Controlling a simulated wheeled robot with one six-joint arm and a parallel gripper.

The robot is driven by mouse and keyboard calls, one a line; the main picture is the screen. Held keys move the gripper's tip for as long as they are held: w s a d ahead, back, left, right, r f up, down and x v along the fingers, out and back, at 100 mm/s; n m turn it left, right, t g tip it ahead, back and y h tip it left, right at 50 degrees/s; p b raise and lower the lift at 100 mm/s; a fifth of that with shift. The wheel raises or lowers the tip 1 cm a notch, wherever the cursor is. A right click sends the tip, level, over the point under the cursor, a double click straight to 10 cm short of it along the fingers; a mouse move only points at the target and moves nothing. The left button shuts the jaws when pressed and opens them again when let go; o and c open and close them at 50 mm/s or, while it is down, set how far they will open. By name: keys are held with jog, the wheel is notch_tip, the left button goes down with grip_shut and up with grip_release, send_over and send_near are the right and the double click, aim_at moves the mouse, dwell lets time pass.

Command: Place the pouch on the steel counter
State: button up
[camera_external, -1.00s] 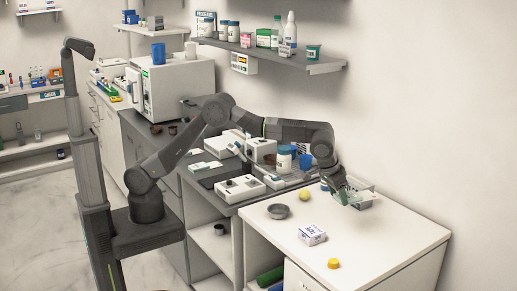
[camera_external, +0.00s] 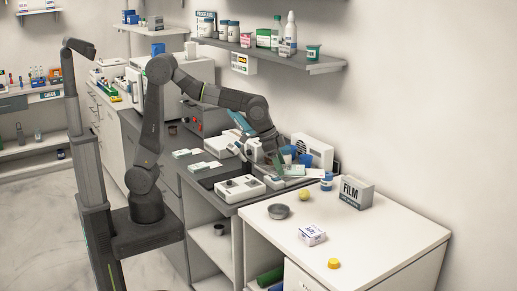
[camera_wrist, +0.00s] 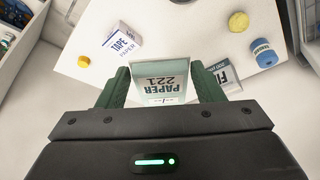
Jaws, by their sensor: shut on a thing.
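My gripper (camera_wrist: 162,82) has green fingers and is shut on the pouch. The pouch (camera_wrist: 160,68) is pale with a green-grey band and reads "PAPER 221" upside down in the wrist view. In the external view my gripper (camera_external: 281,165) is above the right end of the dark grey steel counter (camera_external: 172,145), close to the white worktop. The pouch (camera_external: 293,171) shows there as a pale, partly see-through piece. The arm hides part of the counter's back, and I cannot tell the exact height of the pouch above it.
A white device (camera_external: 240,187) and several pale boxes crowd the counter.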

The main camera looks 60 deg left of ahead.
jog(key=w+a+n+y+b, duration=0.15)
jog(key=w+a+n, duration=0.25)
jog(key=w+a, duration=0.85)
notch_tip(320, 180, up, 2)
jog(key=n+y+b, duration=0.4)
jog(key=n+y, duration=0.1)
jog(key=n, duration=0.8)
send_over(221, 146)
jog(key=shift+h, duration=0.25)
jog(key=f, duration=1.7)
jog(key=shift+s+d+f, duration=0.1)
jog(key=shift+s+d, duration=0.25)
jog(key=shift+d, duration=0.05)
jog(key=shift+f, duration=0.1)
jog(key=o, duration=1)
jog(key=shift+c, duration=0.2)
